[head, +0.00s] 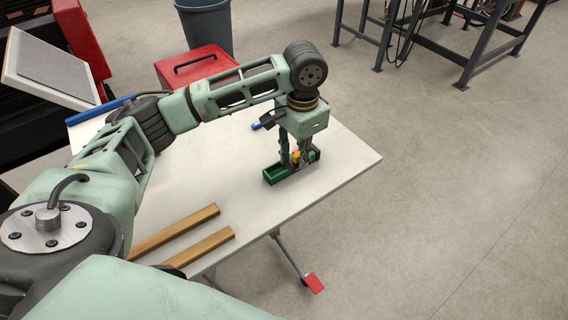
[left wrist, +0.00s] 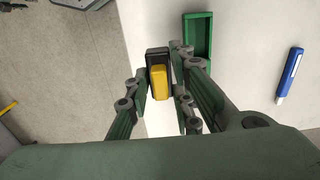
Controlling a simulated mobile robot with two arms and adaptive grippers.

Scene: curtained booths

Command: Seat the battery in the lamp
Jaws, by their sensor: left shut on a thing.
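The battery looks to be the yellow block (left wrist: 159,84) between the fingers of my left gripper (left wrist: 160,77), which is shut on it. In the head view my left gripper (head: 297,160) points down over the right part of the table, with a bit of yellow (head: 296,154) between its fingers. A dark open housing, perhaps the lamp (left wrist: 156,53), shows around the far end and sides of the yellow block. I cannot tell how deep the block sits in it. The fingers hide part of the housing. My right gripper is not in view.
A green open tray (head: 275,175) stands close beside the housing; it also shows in the left wrist view (left wrist: 208,37). A blue and white stick (left wrist: 290,75) lies to the right. Wooden strips (head: 174,231) lie near the table's front edge. A red toolbox (head: 190,66) stands behind.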

